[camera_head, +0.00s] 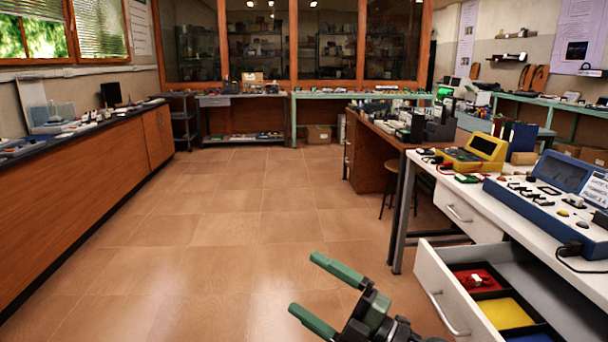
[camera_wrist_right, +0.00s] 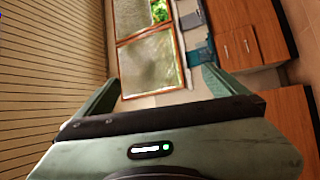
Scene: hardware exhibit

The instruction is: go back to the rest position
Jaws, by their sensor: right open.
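My right gripper (camera_head: 325,298) shows at the bottom of the head view, with two green fingers spread apart and nothing between them. It is over open floor, left of the pulled-out drawer (camera_head: 445,300) and apart from it. In the right wrist view the same gripper (camera_wrist_right: 155,90) is open and empty, pointing toward the window (camera_wrist_right: 150,65) and a wooden cabinet (camera_wrist_right: 245,40). My left gripper is in neither view.
The open drawer with red, yellow and blue compartments juts out at the lower right under a white bench (camera_head: 440,170). A blue instrument (camera_head: 550,195) and a yellow one (camera_head: 472,155) stand on it. A stool (camera_head: 398,185) is behind. The tiled floor (camera_head: 230,220) is clear.

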